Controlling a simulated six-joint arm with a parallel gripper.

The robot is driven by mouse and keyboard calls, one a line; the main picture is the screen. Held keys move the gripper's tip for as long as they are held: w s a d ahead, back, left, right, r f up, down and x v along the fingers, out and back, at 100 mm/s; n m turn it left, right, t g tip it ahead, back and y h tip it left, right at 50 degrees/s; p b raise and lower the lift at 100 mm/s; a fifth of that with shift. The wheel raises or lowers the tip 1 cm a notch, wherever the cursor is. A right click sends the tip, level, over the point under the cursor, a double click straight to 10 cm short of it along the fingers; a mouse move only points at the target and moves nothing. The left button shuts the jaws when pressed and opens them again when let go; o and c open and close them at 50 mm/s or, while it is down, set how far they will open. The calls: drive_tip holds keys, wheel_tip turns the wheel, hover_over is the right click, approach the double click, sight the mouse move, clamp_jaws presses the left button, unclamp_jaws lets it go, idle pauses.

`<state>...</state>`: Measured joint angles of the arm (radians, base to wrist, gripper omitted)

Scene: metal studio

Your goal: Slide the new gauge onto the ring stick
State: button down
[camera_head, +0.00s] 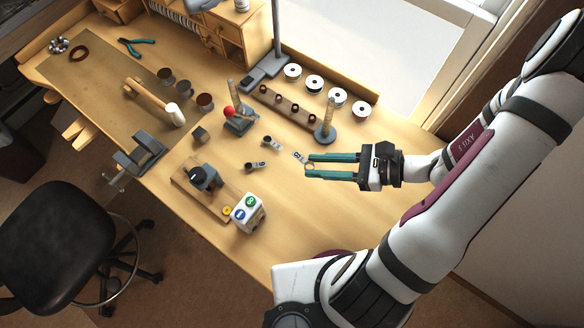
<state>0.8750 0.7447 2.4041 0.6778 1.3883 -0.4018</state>
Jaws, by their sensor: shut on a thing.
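My gripper (309,166) has two teal fingers pointing left. It is shut on a small gauge (299,157), whose pale tag sticks out past the fingertips; its ring end is partly hidden between them. Two similar small gauges with dark rings lie on the bench to the left, one nearer the front (256,165) and one farther back (271,142). A tapered wooden stick (330,113) stands upright on a round grey base, beyond and to the right of my fingertips. It looks like the ring stick. The held gauge is apart from it.
A second wooden stick (231,116) stands by a red ball on a grey base (240,127). A wooden rack (273,101) holds several rings. Several white spools (338,95) line the back. A white block with coloured buttons (248,213) stands at the front. The bench's right side is clear.

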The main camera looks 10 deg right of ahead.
sight(333, 103)
drive_tip(key=w+d+r, duration=0.7)
drive_tip(key=w+r, duration=0.4)
drive_tip(key=w, duration=0.2)
drive_tip(key=shift+s+f, duration=0.1)
drive_tip(key=shift+f, duration=2.15)
drive_tip(key=shift+s+d, duration=0.2)
drive_tip(key=shift+s, duration=0.05)
drive_tip(key=shift+f, duration=0.2)
drive_tip(key=shift+s+f, duration=0.1)
drive_tip(key=shift+f, duration=1.45)
drive_tip(key=c, duration=0.6)
unclamp_jaws()
drive_tip(key=shift+r, duration=0.1)
